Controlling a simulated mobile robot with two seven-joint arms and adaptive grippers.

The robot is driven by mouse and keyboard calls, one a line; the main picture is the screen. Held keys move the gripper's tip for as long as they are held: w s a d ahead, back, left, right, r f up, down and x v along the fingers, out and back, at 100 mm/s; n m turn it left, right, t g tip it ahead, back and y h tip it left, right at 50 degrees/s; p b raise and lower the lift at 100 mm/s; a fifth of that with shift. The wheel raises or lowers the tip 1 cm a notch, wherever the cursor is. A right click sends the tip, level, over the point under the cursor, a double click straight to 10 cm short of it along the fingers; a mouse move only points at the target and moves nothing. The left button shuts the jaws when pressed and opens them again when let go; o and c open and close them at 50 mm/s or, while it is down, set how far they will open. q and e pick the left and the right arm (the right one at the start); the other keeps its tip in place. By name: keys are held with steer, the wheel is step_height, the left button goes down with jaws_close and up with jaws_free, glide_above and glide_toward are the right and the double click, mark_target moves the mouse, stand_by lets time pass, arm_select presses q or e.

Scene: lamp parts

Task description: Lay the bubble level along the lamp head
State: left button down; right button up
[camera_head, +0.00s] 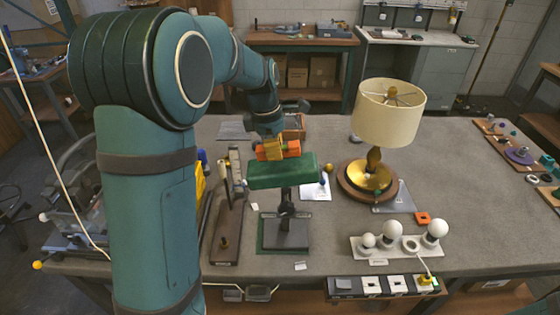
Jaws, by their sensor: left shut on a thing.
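The bubble level (292,148) is a short orange bar in the head view, just above and behind the lamp head. The lamp head (283,175) is a long green block lying crosswise on a dark stand (287,212) on the bench. My left gripper (272,146) comes down from behind and is shut on the bubble level. The level runs roughly along the lamp head's length. I cannot tell whether it touches the green top. My right gripper is not in view.
A brass lamp with a cream shade (391,114) stands right of the lamp head. A white tray of bulbs (403,247) lies at the front right. A wooden stand (228,223) is close on the left.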

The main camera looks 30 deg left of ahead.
arm_select(q)
steer(key=shift+w+d+f, duration=0.1)
steer(key=shift+f, duration=0.75)
stand_by(0.7)
steer(key=shift+d+f, duration=0.1)
steer(key=shift+f, duration=0.45)
stand_by(1.6)
steer(key=c, duration=0.7)
jaws_free()
steer(key=shift+c, duration=0.2)
steer(key=r, duration=0.4)
steer(key=a+r, duration=0.1)
steer(key=r, duration=0.3)
steer(key=s+r, duration=0.1)
steer(key=r, duration=0.3)
steer(key=shift+a, duration=0.35)
